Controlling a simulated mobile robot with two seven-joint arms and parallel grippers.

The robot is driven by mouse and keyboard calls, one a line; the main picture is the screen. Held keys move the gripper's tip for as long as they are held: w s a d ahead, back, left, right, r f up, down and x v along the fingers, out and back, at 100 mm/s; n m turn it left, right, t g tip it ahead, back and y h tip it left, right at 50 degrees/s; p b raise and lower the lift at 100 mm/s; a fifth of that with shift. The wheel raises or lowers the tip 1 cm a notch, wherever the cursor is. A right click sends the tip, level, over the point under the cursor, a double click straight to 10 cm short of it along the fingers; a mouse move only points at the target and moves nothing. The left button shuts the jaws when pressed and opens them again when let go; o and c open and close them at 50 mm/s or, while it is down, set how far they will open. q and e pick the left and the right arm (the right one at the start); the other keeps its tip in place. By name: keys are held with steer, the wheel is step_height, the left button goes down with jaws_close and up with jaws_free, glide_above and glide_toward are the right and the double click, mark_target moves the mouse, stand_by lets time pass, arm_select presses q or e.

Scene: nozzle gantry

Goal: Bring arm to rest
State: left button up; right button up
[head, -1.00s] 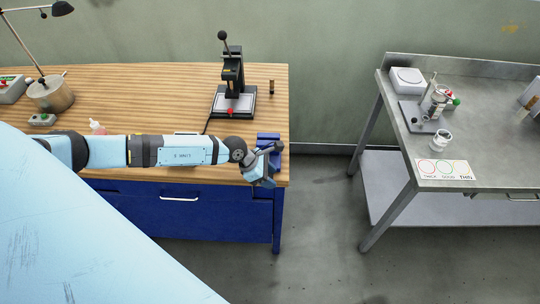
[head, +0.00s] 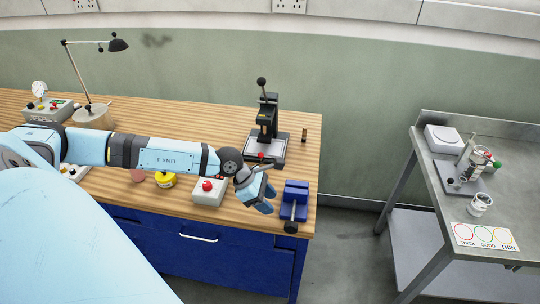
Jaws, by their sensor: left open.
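My left arm reaches in from the left, stretched across the wooden workbench (head: 130,108) in the head view. My left gripper (head: 268,202) is at its end, pointing down and to the right, above the bench's front part. It is open, with nothing seen between its fingers. It is just left of a blue vise (head: 293,203) and right of a grey box with a red button (head: 209,191). The arm hides part of the bench behind it. My right gripper is not in view.
A black lever press (head: 267,125) stands behind the gripper. A yellow pot (head: 165,180) sits by the forearm. A desk lamp (head: 88,80) and gauge box (head: 48,108) are at left. A steel table (head: 440,190) stands at right across a floor gap.

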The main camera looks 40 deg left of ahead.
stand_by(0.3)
arm_select(q)
steer(key=s+d+n+t+h, duration=0.3)
steer(key=d+n+t+h, duration=0.4)
steer(key=d+n, duration=1.25)
steer(key=s+a+f+n+y, duration=0.2)
steer(key=s+f+n+y, duration=0.8)
steer(key=n, duration=1.5)
step_height(320, 180, down, 3)
steer(key=shift+s+r, duration=0.2)
steer(key=shift+s, duration=0.65)
